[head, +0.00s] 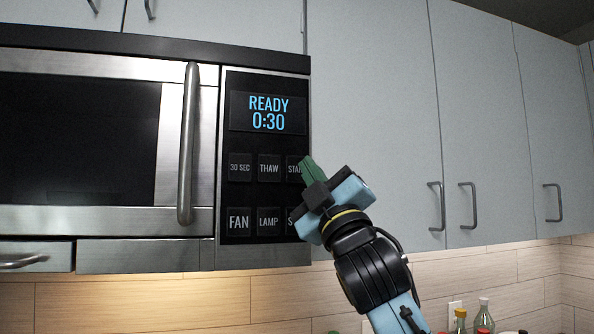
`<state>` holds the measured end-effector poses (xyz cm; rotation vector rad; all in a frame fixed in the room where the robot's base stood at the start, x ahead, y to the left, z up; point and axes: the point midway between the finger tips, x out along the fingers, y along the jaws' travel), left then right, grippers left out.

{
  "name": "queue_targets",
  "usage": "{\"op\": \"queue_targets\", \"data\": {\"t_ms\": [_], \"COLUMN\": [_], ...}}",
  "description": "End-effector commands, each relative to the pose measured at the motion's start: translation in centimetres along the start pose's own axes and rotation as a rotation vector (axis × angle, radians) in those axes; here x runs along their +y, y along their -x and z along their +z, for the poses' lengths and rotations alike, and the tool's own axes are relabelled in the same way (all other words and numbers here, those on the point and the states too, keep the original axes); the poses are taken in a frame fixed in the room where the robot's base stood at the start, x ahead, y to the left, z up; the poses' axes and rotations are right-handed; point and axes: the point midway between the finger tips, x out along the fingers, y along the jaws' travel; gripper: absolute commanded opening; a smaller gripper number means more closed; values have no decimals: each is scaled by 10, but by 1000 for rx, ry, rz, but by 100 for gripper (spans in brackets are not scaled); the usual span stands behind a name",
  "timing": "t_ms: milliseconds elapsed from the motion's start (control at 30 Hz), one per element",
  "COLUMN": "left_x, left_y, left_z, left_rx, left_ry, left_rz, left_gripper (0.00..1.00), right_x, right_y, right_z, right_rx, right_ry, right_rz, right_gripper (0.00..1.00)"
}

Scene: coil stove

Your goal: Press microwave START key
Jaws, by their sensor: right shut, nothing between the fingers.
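The microwave (78,130) hangs at the left of the head view, its door closed. Its control panel shows a display (267,112) reading READY 0:30. Below are the keys 30 SEC, THAW and a START key (293,168), then FAN, LAMP and one starting with S. My right gripper (308,166) is shut and empty. Its green fingertips overlap the right part of the START key, covering its last letters. I cannot tell whether they touch it. The gripper's body covers most of the lower right key. My left gripper is not in view.
A vertical door handle (187,145) sticks out left of the panel. Grey wall cabinets (375,110) with handles fill the right side. Bottles (483,316) stand low at the right, by the wood-look wall.

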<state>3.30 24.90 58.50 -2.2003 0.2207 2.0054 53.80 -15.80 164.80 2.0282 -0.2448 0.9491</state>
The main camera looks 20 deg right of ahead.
Motion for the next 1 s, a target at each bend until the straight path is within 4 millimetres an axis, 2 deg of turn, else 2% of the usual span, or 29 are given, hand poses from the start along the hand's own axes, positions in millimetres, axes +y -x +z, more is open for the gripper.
{"op": "queue_targets", "data": {"t_ms": [100, 300, 1000], "left_x": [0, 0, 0], "left_y": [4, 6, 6], "left_z": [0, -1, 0], "left_rx": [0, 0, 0], "left_ry": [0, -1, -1], "left_rz": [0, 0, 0], "left_gripper": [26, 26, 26], "right_x": [-6, -13, -14], "right_y": [-11, -19, -19], "right_z": [7, 13, 14], "right_rx": [-1, -1, 0], "right_ry": [-1, 0, 0], "right_rz": [0, 0, 0], "right_gripper": [0, 0, 0]}}
